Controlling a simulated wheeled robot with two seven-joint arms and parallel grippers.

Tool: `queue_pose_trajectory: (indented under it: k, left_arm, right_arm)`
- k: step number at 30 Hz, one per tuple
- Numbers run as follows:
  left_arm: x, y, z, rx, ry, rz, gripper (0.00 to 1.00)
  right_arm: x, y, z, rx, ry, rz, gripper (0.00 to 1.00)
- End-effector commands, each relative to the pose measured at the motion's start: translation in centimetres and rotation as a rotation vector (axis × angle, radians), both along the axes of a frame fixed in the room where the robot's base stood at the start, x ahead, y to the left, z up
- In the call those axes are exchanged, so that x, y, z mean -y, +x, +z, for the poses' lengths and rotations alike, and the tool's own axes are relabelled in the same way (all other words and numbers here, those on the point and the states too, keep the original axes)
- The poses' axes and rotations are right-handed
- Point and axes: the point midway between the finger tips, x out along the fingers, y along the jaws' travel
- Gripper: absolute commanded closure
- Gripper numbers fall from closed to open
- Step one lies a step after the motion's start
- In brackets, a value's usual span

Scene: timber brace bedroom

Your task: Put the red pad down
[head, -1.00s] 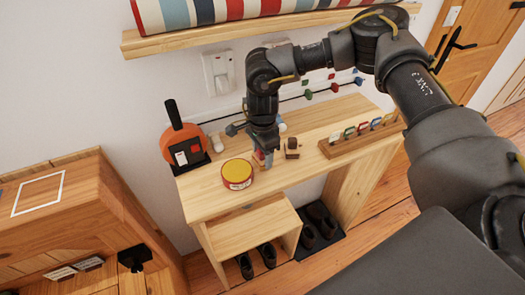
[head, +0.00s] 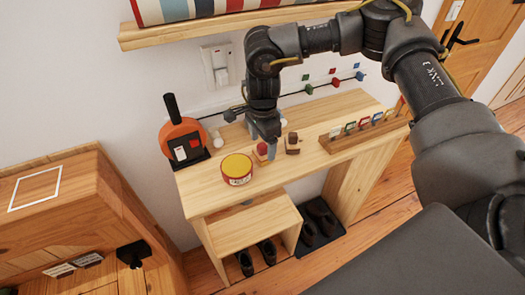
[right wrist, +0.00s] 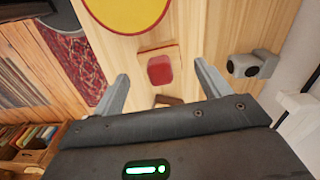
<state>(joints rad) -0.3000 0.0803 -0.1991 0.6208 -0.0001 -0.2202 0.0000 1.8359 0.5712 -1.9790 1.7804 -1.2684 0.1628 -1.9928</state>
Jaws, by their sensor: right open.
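The red pad (head: 262,149) is a small red block on the wooden bench top, just right of a round yellow-topped tin. In the right wrist view the red pad (right wrist: 160,69) lies on a small, pale wooden square, between the lines of the fingers and beyond their tips. My right gripper (head: 267,138) is just above and behind the pad in the head view. In the right wrist view its two fingers (right wrist: 160,82) are spread wide with nothing between them. My left gripper is not in view.
The yellow-topped tin (head: 237,168) stands close by the pad. A dark brown wooden piece (head: 292,143) stands to its right. An orange device (head: 183,140) is at the bench's left end. A wooden rack with coloured tags (head: 362,132) is at the right. The front bench top is clear.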

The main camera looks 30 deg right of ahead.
Motion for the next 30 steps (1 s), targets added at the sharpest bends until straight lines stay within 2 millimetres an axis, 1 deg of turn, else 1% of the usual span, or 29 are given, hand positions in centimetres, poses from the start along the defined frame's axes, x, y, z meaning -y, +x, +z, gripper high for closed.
queue_pose_trajectory:
  k: [1, 2, 3, 6, 9, 12, 15, 20, 25, 30]
  left_arm:
    - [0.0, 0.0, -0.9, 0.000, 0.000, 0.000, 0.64]
    - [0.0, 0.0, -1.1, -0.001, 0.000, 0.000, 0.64]
    - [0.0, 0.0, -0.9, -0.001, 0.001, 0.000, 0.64]
    - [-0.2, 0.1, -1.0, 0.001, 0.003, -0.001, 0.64]
    - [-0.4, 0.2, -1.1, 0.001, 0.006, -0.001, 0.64]
    - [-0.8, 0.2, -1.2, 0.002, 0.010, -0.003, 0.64]
    - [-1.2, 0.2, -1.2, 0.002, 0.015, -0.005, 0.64]
    - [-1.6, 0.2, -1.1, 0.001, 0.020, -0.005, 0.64]
    - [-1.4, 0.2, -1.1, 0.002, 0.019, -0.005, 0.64]
    - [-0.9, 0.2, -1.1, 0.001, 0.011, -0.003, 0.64]
  right_arm:
    - [-0.1, -0.1, 0.7, 0.004, 0.002, 0.002, 0.24]
    - [-0.2, -0.2, 1.4, 0.005, 0.002, 0.002, 0.24]
    - [-0.1, -0.2, 2.4, 0.003, 0.001, 0.001, 0.24]
    - [-0.1, -0.3, 4.3, 0.002, 0.001, 0.000, 0.24]
    - [-0.1, -0.3, 5.7, 0.001, 0.001, 0.000, 0.24]
    - [-0.1, -0.3, 6.6, 0.000, -0.001, 0.000, 0.24]
    - [-0.1, -0.3, 7.1, -0.001, 0.000, 0.000, 0.24]
    - [-0.1, -0.4, 7.2, -0.001, 0.000, 0.000, 0.24]
    - [-0.1, -0.3, 7.1, -0.001, 0.000, 0.000, 0.24]
    - [-0.1, -0.3, 7.1, -0.001, 0.000, 0.000, 0.24]
